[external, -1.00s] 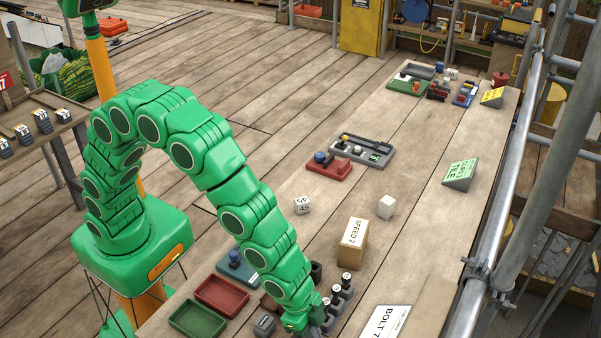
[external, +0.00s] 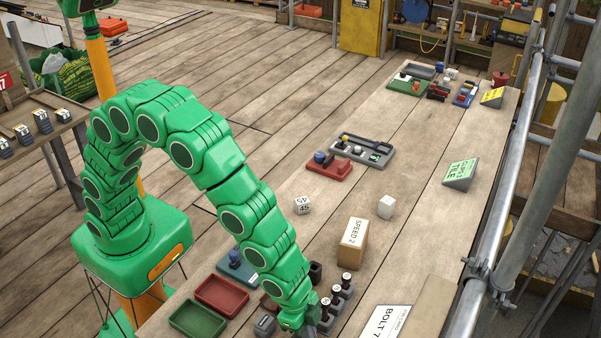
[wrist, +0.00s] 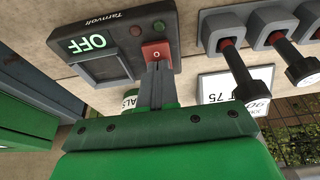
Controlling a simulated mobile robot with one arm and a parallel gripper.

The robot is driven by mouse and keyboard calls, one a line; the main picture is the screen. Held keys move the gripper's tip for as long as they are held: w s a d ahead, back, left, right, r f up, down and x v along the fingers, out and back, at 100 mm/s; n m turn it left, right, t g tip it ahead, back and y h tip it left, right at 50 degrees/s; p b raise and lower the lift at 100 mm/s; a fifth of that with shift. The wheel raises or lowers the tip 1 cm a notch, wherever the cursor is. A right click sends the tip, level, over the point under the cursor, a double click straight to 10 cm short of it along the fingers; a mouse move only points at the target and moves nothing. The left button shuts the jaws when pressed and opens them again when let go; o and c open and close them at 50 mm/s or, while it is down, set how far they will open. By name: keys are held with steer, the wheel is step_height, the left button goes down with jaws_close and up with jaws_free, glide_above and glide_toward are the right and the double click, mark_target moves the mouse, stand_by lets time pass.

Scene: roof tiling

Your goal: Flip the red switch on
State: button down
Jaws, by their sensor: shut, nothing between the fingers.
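The red switch (wrist: 156,50), marked O, sits on a dark box (wrist: 117,68) whose panel reads OFF, in the wrist view. My gripper (wrist: 156,66) is shut and empty, its grey fingertips right at the near edge of the red switch; I cannot tell whether they touch. In the external view my gripper (external: 300,327) is low at the bottom edge, and I cannot make out the red switch there.
A row of black-handled levers (external: 337,300) stands just right of my gripper; they also show in the wrist view (wrist: 237,75). Red (external: 222,293) and green (external: 197,318) trays lie to the left. A SPEED 2 box (external: 352,244) stands behind the levers.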

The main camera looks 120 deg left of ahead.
steer(key=shift+r, duration=0.15)
steer(key=shift+s+r, duration=0.15)
steer(key=shift+r, duration=0.55)
steer(key=v, duration=1.2)
steer(key=shift+s+r, duration=0.15)
steer(key=shift+w+r+t, duration=0.15)
steer(key=shift+w+t, duration=0.15)
steer(key=shift+w, duration=0.4)
steer(key=shift+s+x, duration=0.2)
steer(key=shift+x, duration=3.3)
steer(key=shift+s+x, duration=0.2)
steer(key=shift+x, duration=3.3)
